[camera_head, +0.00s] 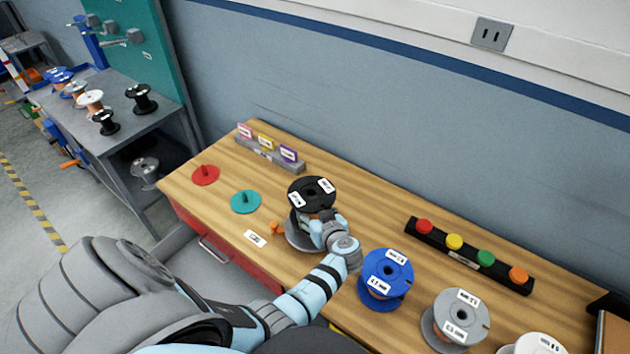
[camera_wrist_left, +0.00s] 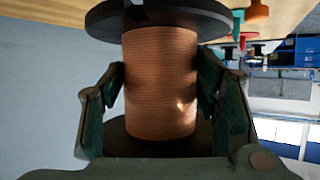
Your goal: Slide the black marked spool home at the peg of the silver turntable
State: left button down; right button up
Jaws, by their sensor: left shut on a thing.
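The black marked spool (camera_head: 318,184), with white labels on its upper flange, stands over the silver turntable (camera_head: 293,236) on the wooden table. Only the turntable's left rim shows; its peg is hidden by the spool and my gripper. My left gripper (camera_head: 322,225) is shut on the spool's winding from the front right. In the left wrist view, its two fingers press on both sides of the copper winding (camera_wrist_left: 160,85), between the black flanges (camera_wrist_left: 165,17). Whether the spool touches the turntable cannot be told. My right gripper is not in view.
A teal turntable (camera_head: 245,202) and a red turntable (camera_head: 206,175), each with a peg, lie to the left. A blue spool (camera_head: 388,268) and a grey spool (camera_head: 461,315) stand to the right. A button bar (camera_head: 466,256) lies behind them. A small orange part (camera_head: 276,229) sits beside the silver turntable.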

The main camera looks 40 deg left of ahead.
pick_arm(q)
jog(key=shift+f, duration=0.15)
jog(key=shift+f+b, duration=0.9)
jog(key=shift+f, duration=0.5)
jog(key=shift+p, duration=0.3)
jog(key=shift+f, duration=0.1)
jog(key=shift+f+b, duration=0.65)
jog(key=shift+f, duration=0.05)
jog(key=shift+s+d, duration=0.1)
dwell(0.4)
jog(key=shift+c, duration=2.4)
grip_release()
jog(key=shift+f, duration=0.1)
